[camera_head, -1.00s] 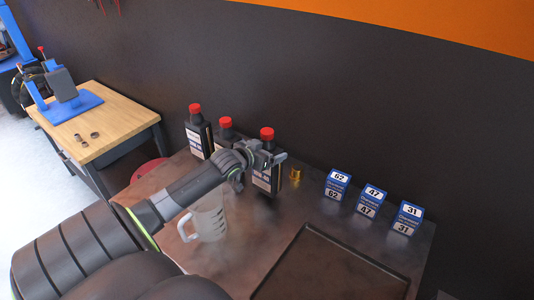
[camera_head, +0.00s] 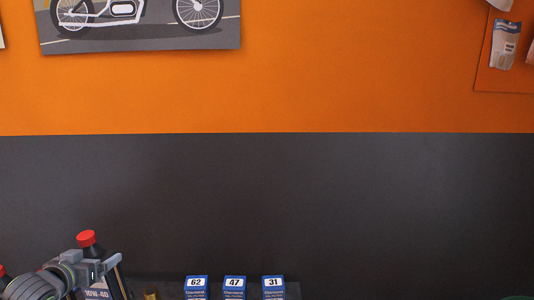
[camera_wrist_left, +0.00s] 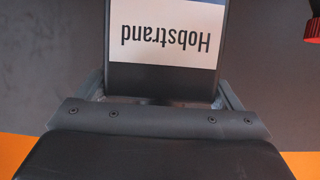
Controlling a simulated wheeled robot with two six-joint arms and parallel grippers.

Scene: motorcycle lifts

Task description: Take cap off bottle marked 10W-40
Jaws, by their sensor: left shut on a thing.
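The dark bottle marked 10W-40 (camera_head: 97,293) stands at the lower left of the head view, its lower part cut off by the frame edge. Its red cap (camera_head: 86,238) is on top of it. My left gripper (camera_head: 104,267) is shut on the bottle's body, below the cap. In the left wrist view the bottle (camera_wrist_left: 160,78) fills the space between the fingers, its "Hobstrand" label upside down; the cap on it is not visible there. My right gripper is in neither current view.
Another red cap (camera_head: 2,270) shows at the left edge. Blue-and-white boxes marked 62 (camera_head: 196,283), 47 (camera_head: 234,283) and 31 (camera_head: 273,283) stand to the right. A small brass-coloured piece (camera_head: 151,294) is beside the bottle. The dark wall (camera_head: 330,200) is behind.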

